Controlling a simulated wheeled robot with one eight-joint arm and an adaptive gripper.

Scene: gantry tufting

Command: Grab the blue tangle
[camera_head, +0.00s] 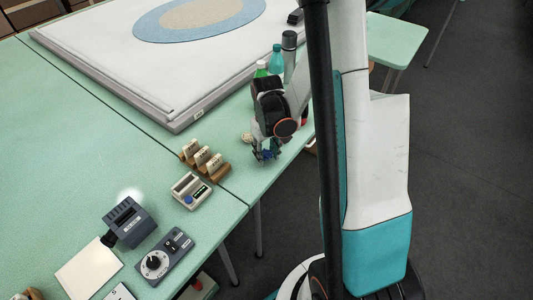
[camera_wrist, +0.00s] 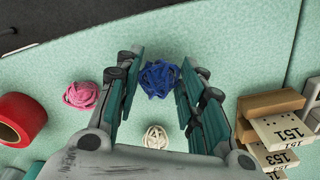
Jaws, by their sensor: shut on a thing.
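The blue tangle (camera_wrist: 160,78) is a loose ball of blue strands, seen between my fingertips in the wrist view. My gripper (camera_wrist: 158,68) is shut on it, with a teal-padded finger on each side. In the head view my gripper (camera_head: 266,152) is low over the green table near its edge. A bit of the blue tangle (camera_head: 268,155) shows there between the fingers, mostly hidden. I cannot tell whether the tangle still touches the table.
A pink tangle (camera_wrist: 82,95), a cream tangle (camera_wrist: 156,137) and a red roll (camera_wrist: 20,120) lie around my gripper. Numbered tags on wooden blocks (camera_head: 205,160) stand to the left. Bottles (camera_head: 276,60) and a large framed panel (camera_head: 120,70) are behind.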

